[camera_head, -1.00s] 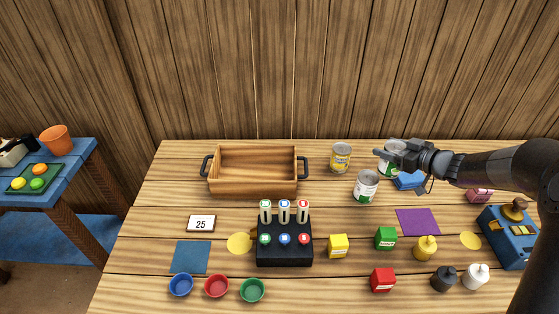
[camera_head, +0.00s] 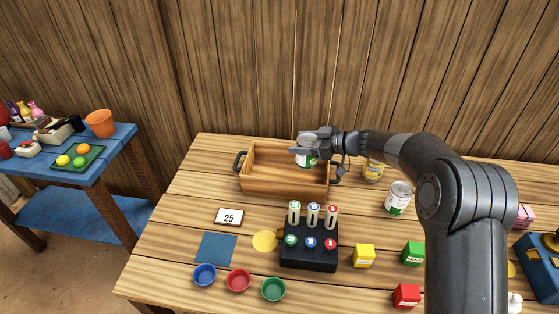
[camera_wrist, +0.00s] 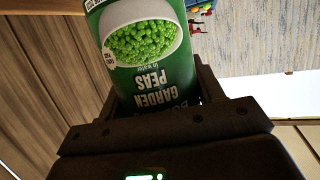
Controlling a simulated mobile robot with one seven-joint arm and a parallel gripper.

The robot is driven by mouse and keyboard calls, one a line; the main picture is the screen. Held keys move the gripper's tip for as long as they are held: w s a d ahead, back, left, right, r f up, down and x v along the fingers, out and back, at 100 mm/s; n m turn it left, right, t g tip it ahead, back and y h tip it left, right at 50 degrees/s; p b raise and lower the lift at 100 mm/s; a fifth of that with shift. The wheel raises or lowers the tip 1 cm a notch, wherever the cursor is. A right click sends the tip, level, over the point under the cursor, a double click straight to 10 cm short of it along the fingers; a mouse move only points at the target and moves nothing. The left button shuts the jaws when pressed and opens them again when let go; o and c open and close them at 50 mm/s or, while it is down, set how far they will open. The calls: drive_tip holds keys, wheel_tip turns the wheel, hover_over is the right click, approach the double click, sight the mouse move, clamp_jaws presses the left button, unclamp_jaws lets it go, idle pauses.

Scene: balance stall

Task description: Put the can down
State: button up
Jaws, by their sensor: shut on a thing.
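A green-labelled can of garden peas (camera_head: 306,158) is held at the right part of the wooden tray (camera_head: 284,187) in the head view. My gripper (camera_head: 304,147) is shut on it. The can looks upright there; whether it touches the tray floor I cannot tell. In the wrist view the can (camera_wrist: 145,60) fills the middle, its label upside down, between the dark fingers of my gripper (camera_wrist: 160,95). My arm hides part of the table's right side.
A yellow can (camera_head: 373,171) and another green-labelled can (camera_head: 398,198) stand right of the tray. A black block with several tubes (camera_head: 309,257) stands in front. A number card (camera_head: 229,217) lies at left. The tray's left part is empty.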

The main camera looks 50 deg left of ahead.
drive_tip(key=shift+s+a+f, duration=0.9)
drive_tip(key=shift+a+f, duration=0.4)
drive_tip(key=shift+f, duration=0.3)
drive_tip(key=shift+s+a+f, duration=0.85)
drive_tip(key=shift+a+f, duration=0.5)
drive_tip(key=shift+f, duration=0.25)
drive_tip(key=shift+s+a+f, duration=0.9)
drive_tip(key=shift+a+f, duration=0.4)
drive_tip(key=shift+f, duration=0.3)
drive_tip(key=shift+f, duration=0.15)
drive_tip(key=o, duration=1.2)
drive_tip(key=shift+o, duration=0.2)
